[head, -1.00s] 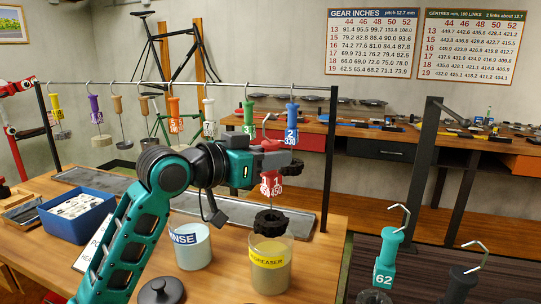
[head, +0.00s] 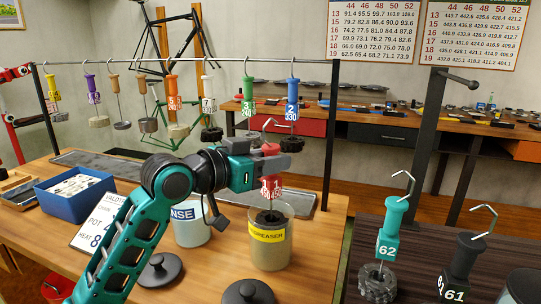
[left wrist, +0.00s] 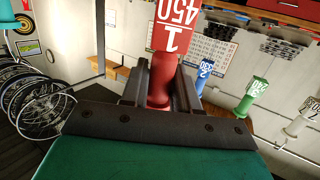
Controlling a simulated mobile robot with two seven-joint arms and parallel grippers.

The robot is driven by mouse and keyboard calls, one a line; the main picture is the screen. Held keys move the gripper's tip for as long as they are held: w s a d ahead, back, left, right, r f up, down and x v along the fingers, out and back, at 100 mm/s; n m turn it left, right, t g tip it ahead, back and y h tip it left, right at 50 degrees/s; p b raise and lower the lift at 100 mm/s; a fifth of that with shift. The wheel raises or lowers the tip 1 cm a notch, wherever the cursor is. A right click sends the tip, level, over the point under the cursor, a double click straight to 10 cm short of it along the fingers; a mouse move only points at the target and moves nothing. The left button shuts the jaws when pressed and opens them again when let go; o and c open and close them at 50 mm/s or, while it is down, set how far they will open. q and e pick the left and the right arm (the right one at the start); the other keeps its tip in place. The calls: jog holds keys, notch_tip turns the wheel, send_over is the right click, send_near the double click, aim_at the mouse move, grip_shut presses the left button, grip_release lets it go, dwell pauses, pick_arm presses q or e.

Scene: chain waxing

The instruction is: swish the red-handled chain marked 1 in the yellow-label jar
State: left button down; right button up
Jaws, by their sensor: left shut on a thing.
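The red-handled chain marked 1 (head: 271,183) is upright over the yellow-label jar (head: 268,251). Its dark chain bundle (head: 270,218) is inside the mouth of the jar, just below the rim. The yellow label reads as degreaser, partly cut off by the curve. My left gripper (head: 268,158) is shut on the red handle above the jar. In the left wrist view, the red handle (left wrist: 162,78) stands between the dark fingers, with its label showing 1 and 450. My right gripper is not in view.
A rinse jar (head: 192,228) stands left of the yellow-label jar. Black lids (head: 165,270) lie in front. A blue box (head: 75,195) is at the left. Other chains hang from the rail behind, including blue 2 (head: 292,92). Handles 62 (head: 391,225) and 61 (head: 463,262) stand at right.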

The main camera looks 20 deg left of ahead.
aim_at(265, 192)
pick_arm(q)
jog(key=shift+f+b, duration=0.8)
jog(key=shift+f, duration=0.7)
jog(key=shift+f+b, duration=0.3)
jog(key=shift+f, duration=0.3)
jog(key=shift+f+b, duration=0.3)
jog(key=shift+f, duration=0.25)
jog(key=shift+f+b, duration=0.3)
jog(key=shift+f, duration=0.25)
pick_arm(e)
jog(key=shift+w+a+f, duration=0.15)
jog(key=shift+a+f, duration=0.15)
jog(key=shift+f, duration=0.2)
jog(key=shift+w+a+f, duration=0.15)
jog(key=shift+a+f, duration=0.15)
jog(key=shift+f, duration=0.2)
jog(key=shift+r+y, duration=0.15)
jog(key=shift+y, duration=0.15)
